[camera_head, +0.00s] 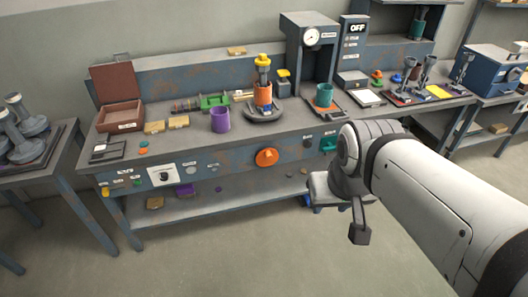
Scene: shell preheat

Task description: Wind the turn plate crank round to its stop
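A round dark turn plate (250,116) sits on the bench top near the middle. An orange cup-shaped shell (263,95) stands upright on it, with a yellow-topped piece above the shell. An orange crank-like handle (266,157) sticks out of the bench front below the plate; its exact turn angle is too small to tell. My gripper (347,212) is at the end of the white arm, low in front of the bench and to the right of the orange handle, apart from it. The state of its fingers cannot be made out.
A teal handle (328,144) and dark knob (307,142) are on the bench front right of the orange one. A purple cup (220,119) and a gauge press (309,48) flank the plate. A panel reads OFF (356,28). The floor (250,255) in front is clear.

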